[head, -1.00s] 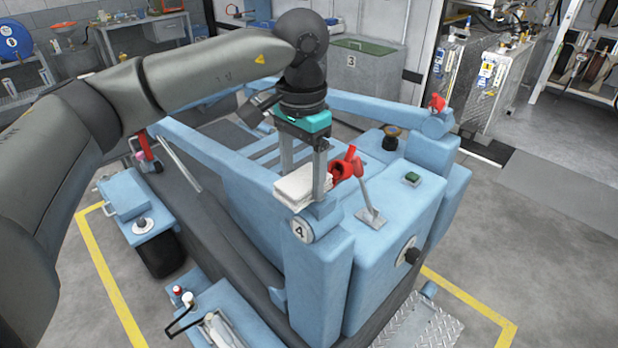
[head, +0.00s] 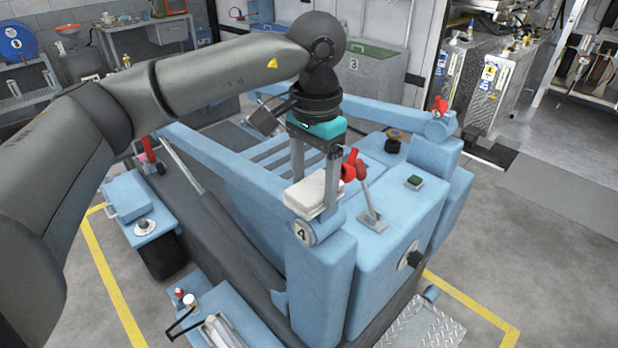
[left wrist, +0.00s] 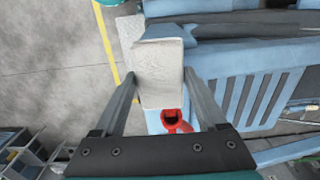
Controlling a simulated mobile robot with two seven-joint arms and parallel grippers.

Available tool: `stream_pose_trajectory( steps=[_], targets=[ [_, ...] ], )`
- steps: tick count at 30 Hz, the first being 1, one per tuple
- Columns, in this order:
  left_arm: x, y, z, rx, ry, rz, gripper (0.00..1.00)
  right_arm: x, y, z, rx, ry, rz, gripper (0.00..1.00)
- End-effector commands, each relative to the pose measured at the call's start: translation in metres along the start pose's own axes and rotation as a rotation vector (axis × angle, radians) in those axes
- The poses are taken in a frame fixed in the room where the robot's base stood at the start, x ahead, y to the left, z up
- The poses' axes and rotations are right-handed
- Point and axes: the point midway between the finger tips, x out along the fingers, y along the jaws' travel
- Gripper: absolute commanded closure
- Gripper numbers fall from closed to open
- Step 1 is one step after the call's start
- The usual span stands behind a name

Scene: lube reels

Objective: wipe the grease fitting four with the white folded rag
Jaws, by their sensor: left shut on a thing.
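My left gripper (head: 314,190) points down over the blue machine's corner post. It is shut on the white folded rag (head: 308,195). In the left wrist view the rag (left wrist: 158,72) lies between the two fingers of the left gripper (left wrist: 160,88). A round plate marked 4 (head: 303,232) is on the post just below the rag. My right gripper is not in view.
Another red fitting (head: 439,105) sits on the far right post. Blue side boxes (head: 128,196) stand at left. Open floor (head: 530,250) lies to the right.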

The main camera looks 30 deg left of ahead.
Motion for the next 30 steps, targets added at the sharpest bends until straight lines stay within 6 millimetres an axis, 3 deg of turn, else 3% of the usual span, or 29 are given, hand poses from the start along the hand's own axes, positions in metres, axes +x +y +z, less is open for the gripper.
stream_pose_trajectory(
  steps=[11,30],
  targets=[
    [0.0,-0.002,0.0,-0.001,0.001,0.0,0.71,0.001,0.0,0.0,0.0,0.0,0.0,0.5],
    [0.002,-0.024,0.0,-0.001,0.001,0.0,0.71,0.007,0.0,0.001,0.0,0.0,0.0,0.5]
  ],
)
